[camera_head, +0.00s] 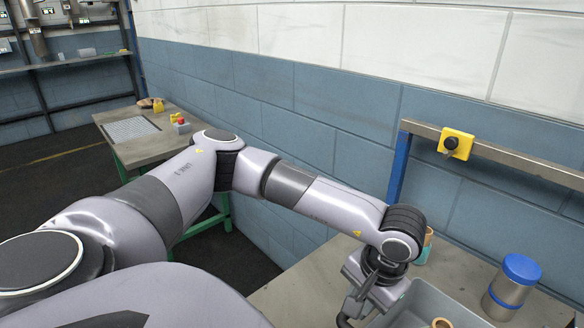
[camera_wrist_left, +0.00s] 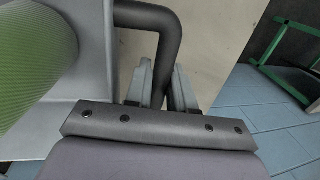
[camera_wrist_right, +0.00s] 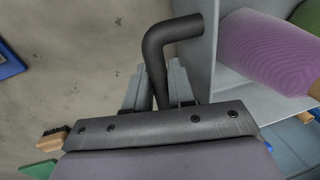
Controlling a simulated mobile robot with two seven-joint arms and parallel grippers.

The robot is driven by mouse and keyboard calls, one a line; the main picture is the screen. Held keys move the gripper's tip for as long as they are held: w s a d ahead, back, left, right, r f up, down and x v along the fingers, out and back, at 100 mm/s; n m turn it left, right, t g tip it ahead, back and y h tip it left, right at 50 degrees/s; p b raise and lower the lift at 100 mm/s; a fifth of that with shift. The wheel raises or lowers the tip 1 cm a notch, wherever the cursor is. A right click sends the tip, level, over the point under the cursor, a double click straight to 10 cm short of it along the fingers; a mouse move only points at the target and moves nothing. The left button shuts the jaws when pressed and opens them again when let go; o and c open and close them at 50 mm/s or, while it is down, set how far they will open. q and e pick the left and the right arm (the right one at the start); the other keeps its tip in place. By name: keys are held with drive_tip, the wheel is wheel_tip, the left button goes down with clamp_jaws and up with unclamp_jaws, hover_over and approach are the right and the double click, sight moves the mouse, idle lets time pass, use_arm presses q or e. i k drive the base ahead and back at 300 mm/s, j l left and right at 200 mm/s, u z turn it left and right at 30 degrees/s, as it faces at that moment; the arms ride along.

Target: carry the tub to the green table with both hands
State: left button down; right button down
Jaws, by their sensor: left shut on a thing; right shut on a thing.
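The grey tub (camera_head: 408,306) is at the lower right of the head view, at the worktop, cut off by the frame edge. A cone top shows inside it. In the left wrist view my left gripper (camera_wrist_left: 165,85) is shut on the tub's dark bent handle (camera_wrist_left: 168,30), beside the tub wall (camera_wrist_left: 97,45); a green cone (camera_wrist_left: 35,55) is inside. In the right wrist view my right gripper (camera_wrist_right: 158,88) is shut on the other dark handle (camera_wrist_right: 160,45); a purple cone (camera_wrist_right: 265,50) is inside. The green-legged table (camera_head: 160,150) stands back left.
The worktop (camera_head: 310,285) holds a blue-lidded metal canister (camera_head: 512,283) right of the tub. A rail with a yellow switch box (camera_head: 457,143) runs behind. The green-legged table has a perforated panel (camera_head: 131,128) and small items at its back. Dark floor lies left of it.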

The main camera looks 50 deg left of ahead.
sight(134, 127)
drive_tip(key=k+j, duration=0.2)
drive_tip(key=j, duration=0.15)
drive_tip(key=k+j, duration=0.25)
drive_tip(key=j, duration=0.15)
drive_tip(key=k+j, duration=0.2)
drive_tip(key=j, duration=0.15)
drive_tip(key=k+j, duration=0.1)
drive_tip(key=j, duration=0.4)
drive_tip(key=k+j, duration=0.1)
drive_tip(key=j, duration=0.85)
drive_tip(key=k, duration=0.05)
